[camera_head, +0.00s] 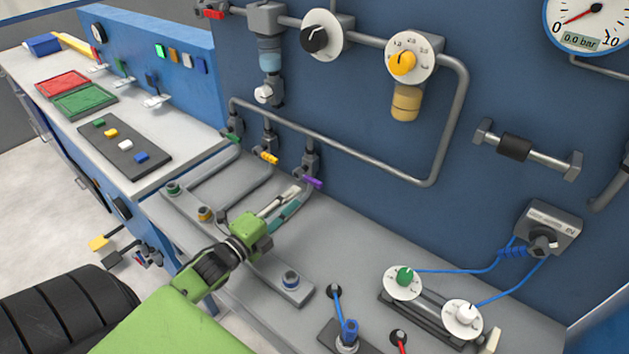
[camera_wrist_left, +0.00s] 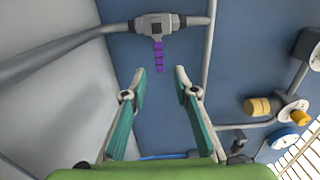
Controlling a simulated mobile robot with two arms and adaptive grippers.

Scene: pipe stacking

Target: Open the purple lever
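The purple lever (camera_head: 313,182) is a short handle on a grey valve (camera_head: 309,160), the rightmost of three low valves on the blue wall panel. In the left wrist view the purple lever (camera_wrist_left: 158,56) hangs down from its valve (camera_wrist_left: 155,26), at right angles to the pipe. My left gripper (camera_head: 299,191) reaches toward it from below left in the head view. In the wrist view its two teal fingers (camera_wrist_left: 160,74) are apart, with the lever's lower end just ahead of the gap. Nothing is between the fingers. My right gripper is in neither view.
A green lever (camera_head: 231,138) and a yellow lever (camera_head: 269,158) are on valves left of the purple one. A grey pipe (camera_head: 340,146) runs along the panel above. Dials (camera_head: 403,281) and cables stand on the bench at right.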

